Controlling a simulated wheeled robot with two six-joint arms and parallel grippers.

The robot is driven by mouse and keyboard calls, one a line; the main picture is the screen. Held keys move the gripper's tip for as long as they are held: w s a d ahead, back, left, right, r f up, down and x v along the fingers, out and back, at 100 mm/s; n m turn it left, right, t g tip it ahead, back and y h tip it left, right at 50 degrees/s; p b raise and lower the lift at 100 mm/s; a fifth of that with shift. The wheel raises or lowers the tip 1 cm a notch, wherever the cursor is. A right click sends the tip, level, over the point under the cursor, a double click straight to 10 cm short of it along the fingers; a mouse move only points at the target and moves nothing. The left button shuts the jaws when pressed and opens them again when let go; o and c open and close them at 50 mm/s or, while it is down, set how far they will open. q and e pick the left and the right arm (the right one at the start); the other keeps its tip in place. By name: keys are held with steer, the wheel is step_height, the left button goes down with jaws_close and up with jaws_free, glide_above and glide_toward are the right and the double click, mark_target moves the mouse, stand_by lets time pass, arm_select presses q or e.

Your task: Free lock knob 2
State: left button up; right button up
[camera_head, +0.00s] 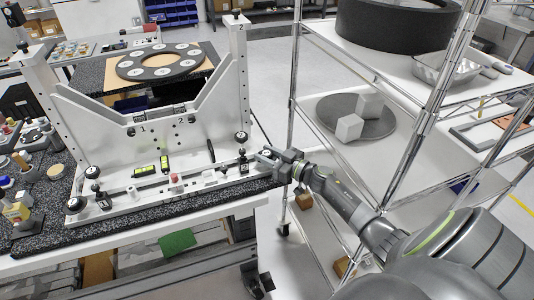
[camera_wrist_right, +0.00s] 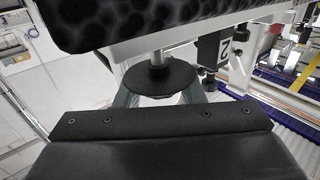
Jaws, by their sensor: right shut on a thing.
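Lock knob 2 is a dark round disc on a metal stem. In the right wrist view the knob (camera_wrist_right: 165,78) sits between my fingers, beside a black block labelled 2 (camera_wrist_right: 226,42). In the head view my right gripper (camera_head: 272,158) is at the right end of the white fixture base (camera_head: 150,190), shut around the knob, which it partly hides. The labelled block (camera_head: 243,169) stands just left of it. Whether the knob has turned cannot be told. My left gripper is in neither view.
The fixture's white upright posts (camera_head: 237,80) rise behind the base. A granite tabletop (camera_head: 30,240) carries bottles and small parts at left. A wire-post shelf rack (camera_head: 430,110) with cubes (camera_head: 349,128) on a round plate stands close to my right arm.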

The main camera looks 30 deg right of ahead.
mark_target(267, 153)
steer(key=shift+f+n+g+y, duration=0.1)
steer(key=shift+n+g+y, duration=0.3)
steer(key=shift+n+y, duration=0.3)
steer(key=shift+y, duration=0.4)
steer(key=o, duration=1)
step_height(267, 153, up, 10)
steer(key=p, duration=1)
steer(key=shift+p, duration=0.3)
